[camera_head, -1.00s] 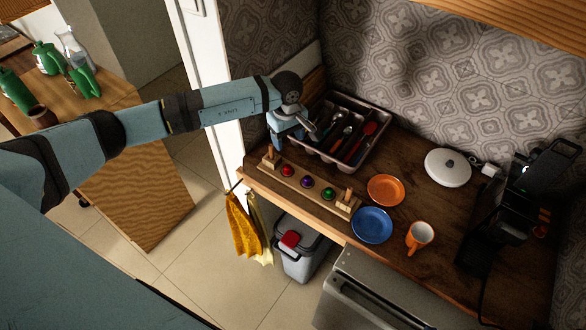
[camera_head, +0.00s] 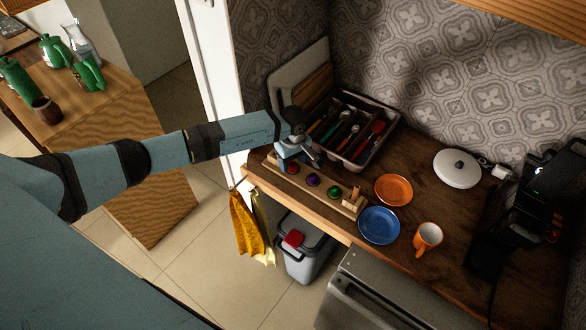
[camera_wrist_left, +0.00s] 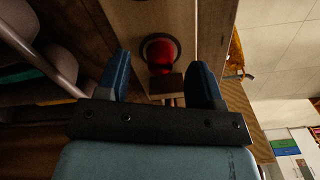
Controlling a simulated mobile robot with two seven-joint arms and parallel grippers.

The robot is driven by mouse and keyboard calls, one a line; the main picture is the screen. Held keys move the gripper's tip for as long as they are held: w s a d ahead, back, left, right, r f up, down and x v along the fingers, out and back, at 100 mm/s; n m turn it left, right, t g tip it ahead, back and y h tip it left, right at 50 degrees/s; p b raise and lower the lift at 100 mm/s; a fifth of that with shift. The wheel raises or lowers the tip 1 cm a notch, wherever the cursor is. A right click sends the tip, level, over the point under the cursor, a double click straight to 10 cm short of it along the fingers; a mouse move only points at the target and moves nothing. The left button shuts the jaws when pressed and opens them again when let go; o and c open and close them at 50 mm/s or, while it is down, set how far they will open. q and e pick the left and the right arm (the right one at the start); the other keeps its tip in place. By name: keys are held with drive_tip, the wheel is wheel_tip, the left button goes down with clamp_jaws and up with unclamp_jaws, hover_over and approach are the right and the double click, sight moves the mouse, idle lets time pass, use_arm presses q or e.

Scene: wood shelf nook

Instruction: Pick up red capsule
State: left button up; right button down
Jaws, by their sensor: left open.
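The red capsule (camera_head: 292,168) sits in a wooden rack (camera_head: 323,199) near the counter's front edge, beside a purple capsule (camera_head: 312,180) and a green capsule (camera_head: 334,192). My left gripper (camera_head: 298,159) is open and empty, just above the rack's left end, close to the red capsule. In the left wrist view, the red capsule (camera_wrist_left: 161,53) shows in a dark round ring, ahead of the gap between the two blue fingers of my gripper (camera_wrist_left: 164,72). A wooden post end (camera_wrist_left: 166,83) shows between the fingers. My right gripper is not in view.
A cutlery tray (camera_head: 376,153) stands right behind the rack, close to the gripper. An orange plate (camera_head: 393,190), a blue plate (camera_head: 379,225) and an orange mug (camera_head: 427,237) stand to the right. A bin (camera_head: 305,262) and hanging towels (camera_head: 247,222) are below the counter edge.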

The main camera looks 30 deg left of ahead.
use_arm(q)
drive_tip(key=shift+f, duration=0.75)
drive_tip(key=shift+r, duration=0.1)
drive_tip(key=c, duration=1)
drive_tip(key=shift+c, duration=0.3)
drive_tip(key=shift+r, duration=0.1)
